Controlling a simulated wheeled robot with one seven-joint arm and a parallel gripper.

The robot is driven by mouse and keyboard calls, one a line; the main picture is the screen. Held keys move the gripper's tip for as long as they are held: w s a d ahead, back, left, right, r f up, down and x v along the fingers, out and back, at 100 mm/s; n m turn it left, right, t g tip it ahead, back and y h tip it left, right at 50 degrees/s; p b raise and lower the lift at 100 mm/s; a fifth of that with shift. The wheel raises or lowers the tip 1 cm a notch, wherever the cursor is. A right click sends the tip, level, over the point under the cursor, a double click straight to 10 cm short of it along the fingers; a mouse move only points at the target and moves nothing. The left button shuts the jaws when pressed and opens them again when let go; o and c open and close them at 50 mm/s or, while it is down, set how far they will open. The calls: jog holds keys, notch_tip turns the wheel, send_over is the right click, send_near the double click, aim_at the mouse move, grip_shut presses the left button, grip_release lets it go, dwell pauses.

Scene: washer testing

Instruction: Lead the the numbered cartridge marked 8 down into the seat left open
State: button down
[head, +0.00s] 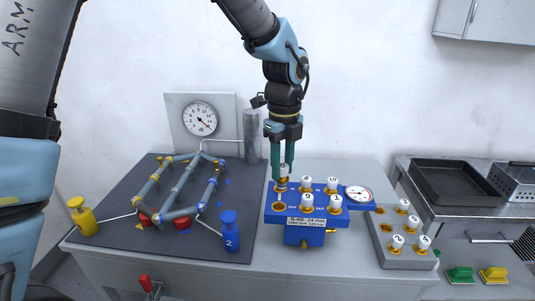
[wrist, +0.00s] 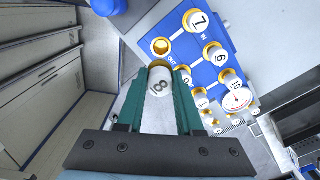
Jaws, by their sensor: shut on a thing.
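My gripper (head: 283,172) points down over the left end of the blue block (head: 310,224). It is shut on a white-capped cartridge (wrist: 157,83) marked 8, which shows between the green fingers in the wrist view. The cartridge is in the air, above the block and apart from it. The open seat (head: 278,206) is a bare gold ring at the block's front left. In the wrist view this seat (wrist: 160,47) lies just beyond the cartridge, beside the word OUT. The lower end of the cartridge is hard to make out.
Seated cartridges fill the block's other places, among them 7 (wrist: 199,22), 6 (wrist: 219,55) and 10 (wrist: 236,86). A gauge (head: 358,194) sits at its right end. A grey rack (head: 381,239) holds several cartridges.

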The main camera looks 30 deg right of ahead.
aim_at(279, 185)
jog(key=shift+w, duration=0.35)
jog(key=shift+f, duration=0.15)
notch_tip(279, 185, down, 6)
jog(key=b, duration=0.5)
jog(key=shift+w+r, duration=0.1)
jog(key=shift+r, duration=0.1)
jog(key=shift+r+p, duration=0.1)
jog(key=shift+p, duration=0.4)
jog(key=shift+f, duration=0.2)
dwell(0.3)
jog(key=shift+f+b, duration=0.85)
jog(key=shift+f, duration=0.8)
